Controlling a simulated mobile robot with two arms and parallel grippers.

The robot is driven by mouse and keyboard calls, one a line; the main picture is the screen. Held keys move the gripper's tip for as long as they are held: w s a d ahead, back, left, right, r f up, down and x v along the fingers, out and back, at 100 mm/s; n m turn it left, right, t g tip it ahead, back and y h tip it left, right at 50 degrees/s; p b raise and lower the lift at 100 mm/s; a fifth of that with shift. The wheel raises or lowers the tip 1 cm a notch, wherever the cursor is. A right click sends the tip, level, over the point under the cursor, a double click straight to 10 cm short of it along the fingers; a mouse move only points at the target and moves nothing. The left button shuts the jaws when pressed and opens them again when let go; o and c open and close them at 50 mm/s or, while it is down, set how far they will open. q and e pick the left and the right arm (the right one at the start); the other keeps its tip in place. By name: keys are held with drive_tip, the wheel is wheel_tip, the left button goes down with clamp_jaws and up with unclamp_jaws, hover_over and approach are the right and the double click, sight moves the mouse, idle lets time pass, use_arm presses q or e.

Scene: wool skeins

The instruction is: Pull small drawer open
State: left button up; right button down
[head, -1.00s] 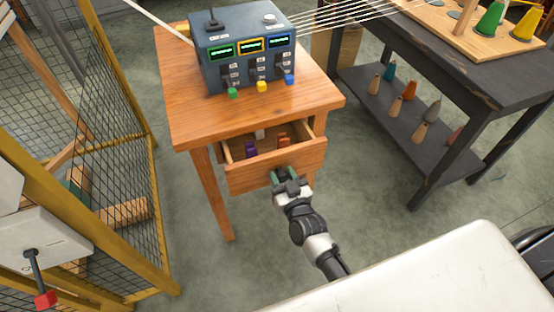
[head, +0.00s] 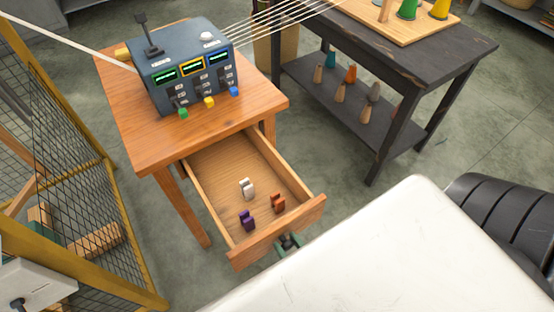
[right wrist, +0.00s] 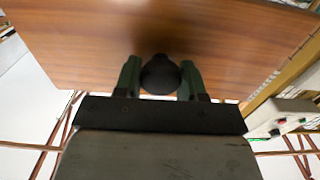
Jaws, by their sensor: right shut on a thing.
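The small wooden drawer (head: 275,232) stands far out from the wooden table (head: 135,140) in the head view. Inside it lie a white piece (head: 247,188), an orange piece (head: 278,203) and a purple piece (head: 247,221). My right gripper (head: 288,243) is at the drawer's front, partly hidden behind my white body. In the right wrist view, its green fingers are shut on the dark round knob (right wrist: 160,75), against the wooden drawer front (right wrist: 90,45). My left gripper is not in view.
A blue-grey control box (head: 185,75) with switches and small screens stands on the table. A dark shelf table (head: 430,50) with cones is at the right. A yellow-framed mesh fence (head: 80,190) is close on the left.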

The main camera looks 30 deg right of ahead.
drive_tip(key=shift+s, duration=0.85)
drive_tip(key=c, duration=0.7)
unclamp_jaws()
drive_tip(key=s, duration=0.7)
drive_tip(key=s+b, duration=0.1)
drive_tip(key=s, duration=0.2)
drive_tip(key=shift+s+d, duration=0.25)
drive_tip(key=shift+s, duration=0.15)
